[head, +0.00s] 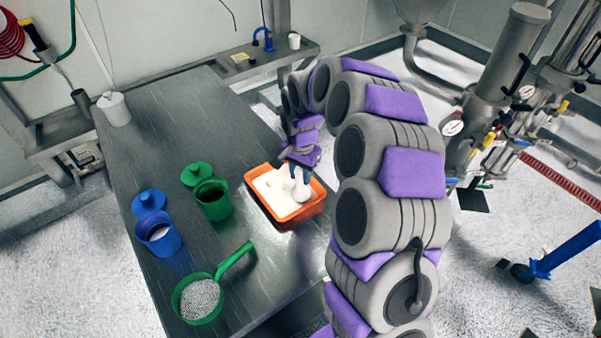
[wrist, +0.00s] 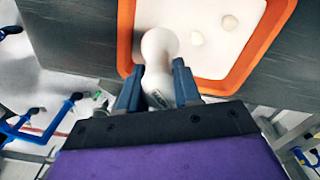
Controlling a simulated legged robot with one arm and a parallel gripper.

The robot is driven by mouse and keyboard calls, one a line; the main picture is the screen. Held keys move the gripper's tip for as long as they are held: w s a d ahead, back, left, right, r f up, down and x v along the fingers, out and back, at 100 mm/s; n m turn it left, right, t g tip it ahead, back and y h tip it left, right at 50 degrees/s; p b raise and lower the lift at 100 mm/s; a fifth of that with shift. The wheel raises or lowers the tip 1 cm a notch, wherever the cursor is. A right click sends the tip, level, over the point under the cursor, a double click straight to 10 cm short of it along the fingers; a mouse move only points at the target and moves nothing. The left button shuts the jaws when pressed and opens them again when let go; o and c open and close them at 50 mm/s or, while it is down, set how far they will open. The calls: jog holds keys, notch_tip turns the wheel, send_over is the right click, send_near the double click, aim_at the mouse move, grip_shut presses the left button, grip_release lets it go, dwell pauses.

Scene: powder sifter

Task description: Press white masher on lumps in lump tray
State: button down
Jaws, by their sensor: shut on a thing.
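The white masher (wrist: 158,62) is held between the two dark fingers of my gripper (wrist: 157,85) in the wrist view. In the head view, the masher (head: 300,192) is over the front right part of the orange lump tray (head: 262,204), with my gripper (head: 298,165) above it. The tray also shows in the wrist view (wrist: 125,30), with white powder inside. I cannot tell whether the masher touches the powder.
A green container (head: 214,202) with its lid behind, a blue container (head: 158,236) with its lid, and a green-handled sieve (head: 200,297) stand left of the tray on the metal table (head: 165,110). A white canister (head: 115,110) stands at the far left. The table's middle back is clear.

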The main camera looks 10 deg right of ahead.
jog(key=shift+a, duration=0.1)
jog(key=shift+a+r+p, duration=0.15)
jog(key=shift+r+p, duration=0.25)
jog(key=shift+r, duration=0.45)
jog(key=shift+r+p, duration=1.15)
jog(key=shift+r, duration=1.75)
